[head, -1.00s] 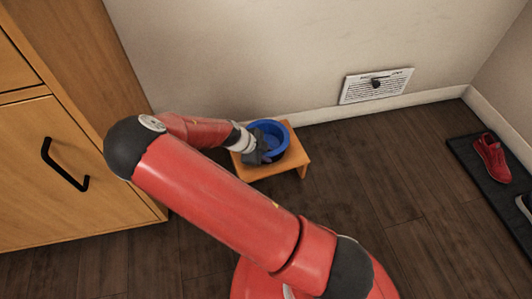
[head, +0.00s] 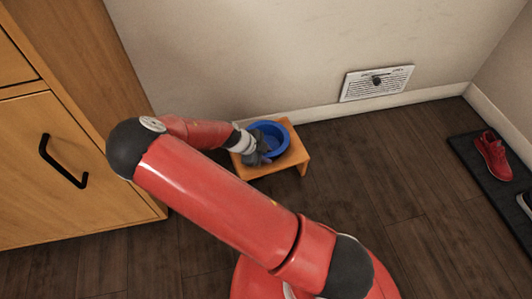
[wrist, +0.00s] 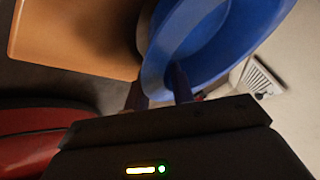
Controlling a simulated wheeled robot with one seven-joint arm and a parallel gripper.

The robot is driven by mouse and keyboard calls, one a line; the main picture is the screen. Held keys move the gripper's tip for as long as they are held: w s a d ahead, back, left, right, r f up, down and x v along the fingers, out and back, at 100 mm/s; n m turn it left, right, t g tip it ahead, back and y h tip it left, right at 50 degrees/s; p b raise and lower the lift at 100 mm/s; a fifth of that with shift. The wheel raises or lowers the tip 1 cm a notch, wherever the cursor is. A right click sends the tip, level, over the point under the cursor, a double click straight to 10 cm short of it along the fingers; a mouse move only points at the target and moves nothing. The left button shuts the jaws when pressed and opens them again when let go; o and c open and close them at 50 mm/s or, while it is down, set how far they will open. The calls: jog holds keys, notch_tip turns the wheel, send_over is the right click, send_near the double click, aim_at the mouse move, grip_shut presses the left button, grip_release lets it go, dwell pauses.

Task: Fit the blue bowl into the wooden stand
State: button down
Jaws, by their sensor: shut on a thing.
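The blue bowl (head: 279,143) is at the wooden stand (head: 298,155), a low orange-brown stool-like piece by the wall. The bowl looks roughly level, over or in the middle of the stand's top. I cannot tell how deep it sits. My gripper (head: 262,157) reaches in from the left and is shut on the bowl's near-left rim. In the wrist view, the two dark fingers (wrist: 160,85) pinch the wall of the bowl (wrist: 215,45). The stand's top (wrist: 75,35) shows at the upper left there. My wrist hides part of the stand in the head view.
A wooden cabinet (head: 70,160) with a black handle stands at the left. A vent plate (head: 355,88) is on the wall behind. A dark mat (head: 502,185) with red shoes (head: 493,155) lies at the right. The floor between stand and mat is clear.

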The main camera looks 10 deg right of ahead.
jog(key=shift+f, duration=0.15)
jog(key=c, duration=1.1)
grip_release()
jog(key=shift+s+f, duration=0.1)
jog(key=shift+a, duration=0.1)
jog(key=p+v, duration=0.2)
jog(key=v, duration=0.6)
